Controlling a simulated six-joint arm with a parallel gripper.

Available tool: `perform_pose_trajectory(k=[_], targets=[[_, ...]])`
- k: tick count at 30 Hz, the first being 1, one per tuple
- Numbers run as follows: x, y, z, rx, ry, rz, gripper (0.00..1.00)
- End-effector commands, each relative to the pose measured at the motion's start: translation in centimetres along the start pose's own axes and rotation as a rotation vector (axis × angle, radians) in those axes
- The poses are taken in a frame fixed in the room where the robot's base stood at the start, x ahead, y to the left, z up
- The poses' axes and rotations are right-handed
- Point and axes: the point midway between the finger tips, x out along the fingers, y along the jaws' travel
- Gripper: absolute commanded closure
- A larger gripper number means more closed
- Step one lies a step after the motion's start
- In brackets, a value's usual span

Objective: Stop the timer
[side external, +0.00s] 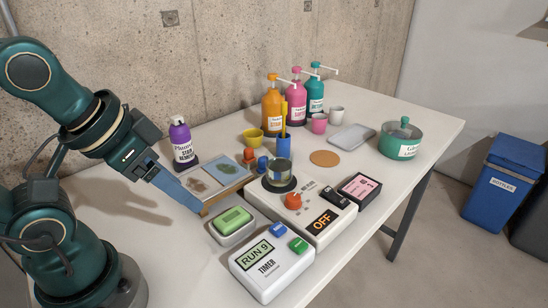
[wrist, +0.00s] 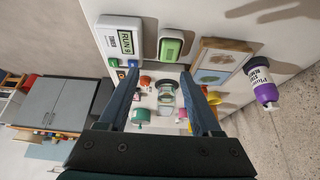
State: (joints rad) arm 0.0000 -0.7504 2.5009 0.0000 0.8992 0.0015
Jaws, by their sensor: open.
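The timer (side external: 268,283) is a white box at the front of the table, with a display (side external: 254,256) reading "RUN 9". It has a blue button (side external: 278,229) and a green button (side external: 299,245) on top along its right side. In the wrist view the timer (wrist: 108,38) is at the top left, in front of the left finger. My gripper (side external: 197,207) is open and empty, above the table to the left of the timer and behind it. Its two fingers show apart in the wrist view (wrist: 160,78).
Behind is a white device (side external: 315,229) showing "OFF", with a red knob and a glass pot (side external: 279,172). A purple bottle (side external: 181,146), framed board (side external: 217,178) and several pump bottles stand farther back.

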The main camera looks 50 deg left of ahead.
Motion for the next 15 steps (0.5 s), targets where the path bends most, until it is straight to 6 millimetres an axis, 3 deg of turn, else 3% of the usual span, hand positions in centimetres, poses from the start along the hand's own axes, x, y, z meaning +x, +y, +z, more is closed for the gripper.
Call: perform_pose_trajectory(k=[1, 4, 5, 15], targets=[[0.00, 0.00, 0.00, 0.000, 0.000, 0.000, 0.57], [0.00, 0.00, 0.00, -0.001, 0.000, 0.000, 0.96], [0.00, 0.00, 0.00, -0.001, 0.000, 0.000, 1.00], [-0.01, 0.00, -0.01, -0.001, 0.000, 0.000, 1.00]])
